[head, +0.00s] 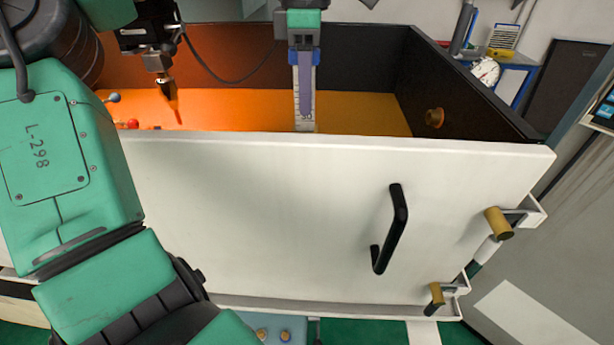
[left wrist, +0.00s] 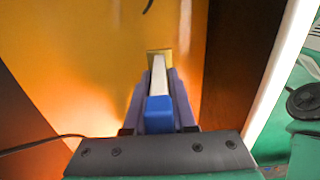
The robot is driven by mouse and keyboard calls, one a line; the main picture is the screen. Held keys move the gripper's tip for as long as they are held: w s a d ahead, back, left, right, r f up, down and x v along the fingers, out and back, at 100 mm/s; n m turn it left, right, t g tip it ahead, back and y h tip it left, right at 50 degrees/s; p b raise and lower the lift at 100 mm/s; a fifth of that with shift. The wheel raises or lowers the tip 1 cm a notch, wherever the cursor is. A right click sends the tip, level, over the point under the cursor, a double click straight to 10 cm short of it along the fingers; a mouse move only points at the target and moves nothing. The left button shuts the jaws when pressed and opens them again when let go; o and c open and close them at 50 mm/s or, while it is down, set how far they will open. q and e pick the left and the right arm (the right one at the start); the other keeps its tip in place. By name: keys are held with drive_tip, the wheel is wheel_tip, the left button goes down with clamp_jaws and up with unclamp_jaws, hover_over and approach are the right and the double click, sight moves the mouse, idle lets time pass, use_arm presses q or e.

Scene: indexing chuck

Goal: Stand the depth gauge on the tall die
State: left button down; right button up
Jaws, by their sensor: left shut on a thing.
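My left gripper (head: 304,100) hangs from the top of the head view, over the inside of a white-fronted box. Its purple fingers also show in the left wrist view (left wrist: 160,76) and are shut on the depth gauge. The gauge is a pale, upright strip with tick marks (head: 298,92) and a blue end (left wrist: 158,112). Its lower end goes behind the white front panel in the head view. A small yellow square (left wrist: 160,54) shows at the strip's far end; I cannot tell whether it is the gauge's foot or the tall die. My right gripper is not in view.
The white panel (head: 260,220) with its black handle (head: 392,230) stands in front. The box has an orange floor (head: 365,115) and dark walls (head: 350,55). A brass knob (head: 434,117) is on the right wall.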

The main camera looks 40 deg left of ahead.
use_arm(q)
drive_tip(key=shift+s+d+f, duration=0.15)
drive_tip(key=shift+s+f, duration=0.1)
drive_tip(key=shift+f, duration=0.35)
drive_tip(key=f, duration=0.6)
drive_tip(key=f+p, duration=0.1)
drive_tip(key=f, duration=1.2)
drive_tip(key=shift+w+a+f+p, duration=0.2)
drive_tip(key=shift+w+p, duration=0.1)
drive_tip(key=shift+p, duration=0.1)
drive_tip(key=shift+f, duration=0.1)
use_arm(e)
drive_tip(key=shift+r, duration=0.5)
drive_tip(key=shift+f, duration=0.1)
use_arm(q)
drive_tip(key=c, duration=1.2)
unclamp_jaws()
drive_tip(key=shift+f, duration=0.1)
drive_tip(key=o, duration=0.5)
drive_tip(key=shift+c, duration=0.2)
